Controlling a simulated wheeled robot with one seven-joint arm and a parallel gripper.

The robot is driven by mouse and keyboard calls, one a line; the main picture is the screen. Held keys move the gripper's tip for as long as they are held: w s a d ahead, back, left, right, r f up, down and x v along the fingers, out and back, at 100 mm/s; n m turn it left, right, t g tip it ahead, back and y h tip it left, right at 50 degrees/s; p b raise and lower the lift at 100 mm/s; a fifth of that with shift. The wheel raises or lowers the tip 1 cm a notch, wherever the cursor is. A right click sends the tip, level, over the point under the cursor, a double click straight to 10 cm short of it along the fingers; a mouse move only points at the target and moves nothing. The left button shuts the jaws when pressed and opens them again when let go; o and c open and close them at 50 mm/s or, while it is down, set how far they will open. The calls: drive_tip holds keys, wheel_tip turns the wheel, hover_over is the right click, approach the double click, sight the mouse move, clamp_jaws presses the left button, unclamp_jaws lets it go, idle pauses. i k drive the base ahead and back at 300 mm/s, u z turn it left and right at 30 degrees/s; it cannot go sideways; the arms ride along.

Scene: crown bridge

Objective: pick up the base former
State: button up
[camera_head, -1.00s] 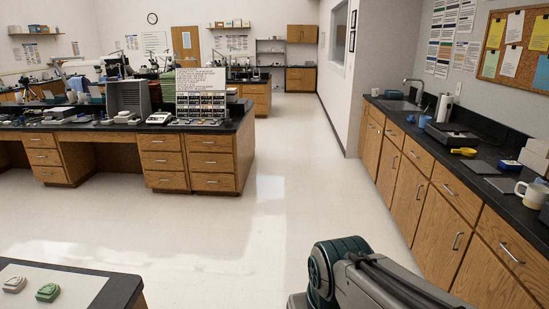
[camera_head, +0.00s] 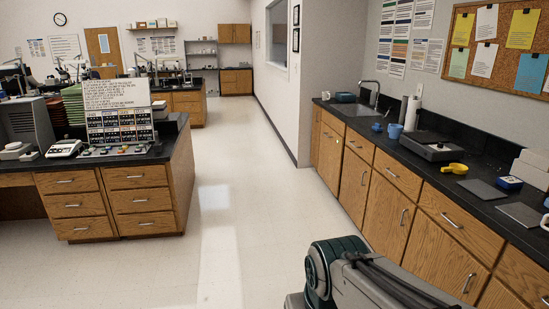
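I cannot pick out a base former for sure in the current head view. My gripper is out of view; only part of my own arm shows at the bottom right. The right counter holds a yellow scoop (camera_head: 455,168), a small blue-and-white box (camera_head: 509,182) and a blue mug (camera_head: 395,131). None of these is clearly a base former.
The black-topped right counter (camera_head: 402,160) runs along the wall, with a sink (camera_head: 350,108) and a dark flat device (camera_head: 432,147). A wooden drawer bench (camera_head: 135,200) with a sign board (camera_head: 118,95) stands left. Pale floor (camera_head: 235,225) between them is clear.

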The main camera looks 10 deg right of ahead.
sight(512, 182)
drive_tip(key=z, duration=0.5)
drive_tip(key=i, duration=1.55)
drive_tip(key=z, duration=1.55)
drive_tip(key=i, duration=1.7)
drive_tip(key=z, duration=0.65)
